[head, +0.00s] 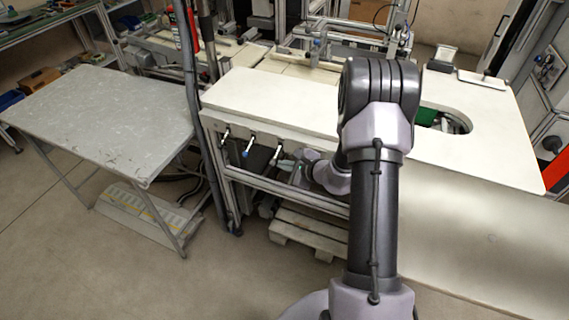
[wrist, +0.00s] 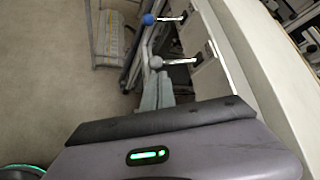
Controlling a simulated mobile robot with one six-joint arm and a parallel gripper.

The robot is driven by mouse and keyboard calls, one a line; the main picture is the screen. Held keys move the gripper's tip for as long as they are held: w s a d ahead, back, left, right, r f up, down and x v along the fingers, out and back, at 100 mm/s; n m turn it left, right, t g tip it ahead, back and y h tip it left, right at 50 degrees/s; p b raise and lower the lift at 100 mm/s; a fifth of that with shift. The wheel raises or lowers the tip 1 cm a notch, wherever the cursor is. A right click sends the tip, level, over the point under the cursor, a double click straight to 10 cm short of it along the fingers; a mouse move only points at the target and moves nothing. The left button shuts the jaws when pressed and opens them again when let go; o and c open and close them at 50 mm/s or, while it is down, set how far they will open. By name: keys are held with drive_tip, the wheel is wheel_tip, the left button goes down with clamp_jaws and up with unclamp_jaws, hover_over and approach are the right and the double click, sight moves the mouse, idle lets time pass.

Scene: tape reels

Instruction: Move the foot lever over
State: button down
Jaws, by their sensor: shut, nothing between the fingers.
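A row of three short metal levers sticks out from the front edge of the white bench. In the head view the left lever has a dark knob (head: 225,135), the middle lever a blue knob (head: 246,152) and the right lever a pale grey knob (head: 269,159). The blue-knobbed lever (wrist: 150,19) and the grey-knobbed lever (wrist: 156,62) also show in the wrist view. Which one is the foot lever cannot be told. My gripper (head: 284,163) is shut and empty, just right of the grey knob. Its fingers (wrist: 158,82) point towards that knob; contact cannot be told.
The white bench top (head: 270,98) overhangs the levers. A metal frame and a wooden pallet (head: 305,232) lie below. A grey table (head: 105,115) stands to the left, with a dark upright post (head: 195,110) between. The floor in front is clear.

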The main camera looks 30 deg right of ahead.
sight(274, 160)
drive_tip(key=shift+r, duration=0.2)
wheel_tip(274, 160, up, 3)
drive_tip(key=m+g+y+p, duration=0.2)
drive_tip(key=p, duration=0.6)
drive_tip(key=shift+r, duration=0.7)
drive_tip(key=shift+f, duration=0.1)
